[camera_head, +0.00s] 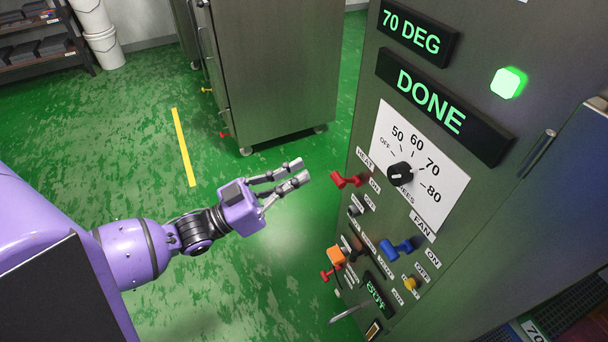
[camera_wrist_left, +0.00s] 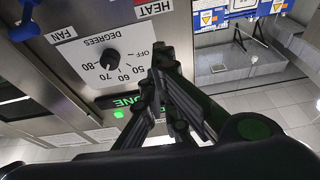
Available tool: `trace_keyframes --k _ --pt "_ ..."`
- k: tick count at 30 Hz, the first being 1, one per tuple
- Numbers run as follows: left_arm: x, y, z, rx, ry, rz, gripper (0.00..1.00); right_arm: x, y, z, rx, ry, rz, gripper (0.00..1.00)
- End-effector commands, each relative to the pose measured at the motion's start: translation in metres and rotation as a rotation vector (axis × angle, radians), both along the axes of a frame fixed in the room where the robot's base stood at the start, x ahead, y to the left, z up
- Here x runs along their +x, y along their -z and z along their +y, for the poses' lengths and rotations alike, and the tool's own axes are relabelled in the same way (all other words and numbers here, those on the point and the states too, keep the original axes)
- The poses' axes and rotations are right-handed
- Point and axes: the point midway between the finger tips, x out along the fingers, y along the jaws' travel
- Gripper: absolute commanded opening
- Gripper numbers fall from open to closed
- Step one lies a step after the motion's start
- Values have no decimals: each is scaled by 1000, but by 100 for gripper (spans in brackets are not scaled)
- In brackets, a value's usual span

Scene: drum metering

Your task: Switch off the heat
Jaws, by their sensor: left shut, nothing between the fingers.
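The red HEAT handle (camera_head: 346,180) sticks out from the left part of the grey control panel, below the HEAT label and beside an ON label. A bit of red handle (camera_wrist_left: 139,2) shows at the top edge in the wrist view. My left gripper (camera_head: 301,170) is shut and empty, left of the red handle in the head view, with a visible gap between them. In the wrist view its dark fingers (camera_wrist_left: 160,62) overlap the panel near the dial plate. The black DEGREES dial (camera_head: 400,172) also shows in the wrist view (camera_wrist_left: 110,60). My right gripper is out of view.
The panel's displays read 70 DEG (camera_head: 418,31) and DONE (camera_head: 432,97), with a lit green lamp (camera_head: 508,83). A blue FAN handle (camera_head: 397,247) and smaller switches sit lower. A grey cabinet (camera_head: 270,70) stands behind. Green floor is open around my left arm.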

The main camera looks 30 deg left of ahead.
Motion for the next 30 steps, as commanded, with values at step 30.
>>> trace_keyframes --k 30 --pt "60 18 -47 0 0 0 0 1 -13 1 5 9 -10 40"
